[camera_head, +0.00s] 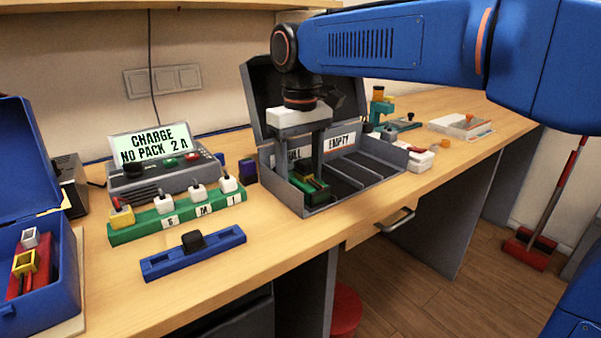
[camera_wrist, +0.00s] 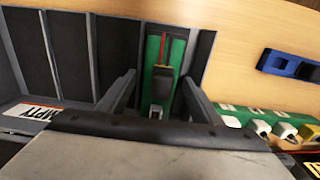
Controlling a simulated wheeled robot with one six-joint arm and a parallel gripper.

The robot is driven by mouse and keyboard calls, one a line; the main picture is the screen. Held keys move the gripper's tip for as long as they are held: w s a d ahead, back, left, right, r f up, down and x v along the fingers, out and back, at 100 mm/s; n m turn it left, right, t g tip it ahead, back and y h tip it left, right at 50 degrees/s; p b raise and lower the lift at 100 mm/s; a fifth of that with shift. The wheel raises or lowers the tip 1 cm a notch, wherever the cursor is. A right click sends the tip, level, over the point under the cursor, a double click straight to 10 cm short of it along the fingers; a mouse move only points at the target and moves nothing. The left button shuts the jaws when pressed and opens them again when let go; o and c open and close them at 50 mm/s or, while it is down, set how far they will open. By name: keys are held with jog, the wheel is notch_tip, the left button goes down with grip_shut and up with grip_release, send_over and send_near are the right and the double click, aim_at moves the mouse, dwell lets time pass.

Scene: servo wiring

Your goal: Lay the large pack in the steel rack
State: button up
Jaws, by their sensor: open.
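The steel rack (camera_head: 399,172) is a grey open-lidded case on the bench with long compartments. A green pack (camera_head: 324,194) with a dark block on top lies in its leftmost compartment, on the side of a partly hidden label ending in "LL". In the wrist view the green pack (camera_wrist: 177,50) shows red wires and a white end, and lies lengthwise between dividers. My gripper (camera_head: 304,172) reaches down into the rack over the pack. Its fingers (camera_wrist: 158,97) are open, one on either side of the pack's near end. Whether they touch it I cannot tell.
The compartments by the "EMPTY" label (camera_head: 342,142) look bare. Left of the rack stand a green strip (camera_head: 150,228) with several plugs, a charger (camera_head: 150,180) reading "CHARGE NO PACK 2 A", a blue holder (camera_head: 160,265) and an open blue case (camera_head: 50,270).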

notch_tip(320, 180, up, 12)
jog(key=shift+r, duration=0.1)
dwell(0.5)
jog(key=s+d+f+m+t, duration=0.1)
jog(key=s+d+f+m, duration=0.1)
jog(key=s+d+f, duration=0.45)
jog(key=s+d+f+m+t, duration=0.15)
jog(key=d+f, duration=0.25)
jog(key=d, duration=0.6)
jog(key=s+d+f+m, duration=0.1)
jog(key=s+d+f, duration=0.2)
jog(key=f, duration=0.3)
jog(key=s+d+f+m+t, duration=0.1)
jog(key=s+d+f, duration=0.3)
jog(key=s+f, duration=0.1)
jog(key=s+d+f+m+t, duration=0.1)
jog(key=s+d+f, duration=0.2)
jog(key=f, duration=0.4)
jog(key=shift+s+d+f, duration=0.25)
jog(key=shift+s+f, duration=0.15)
jog(key=shift+s, duration=0.45)
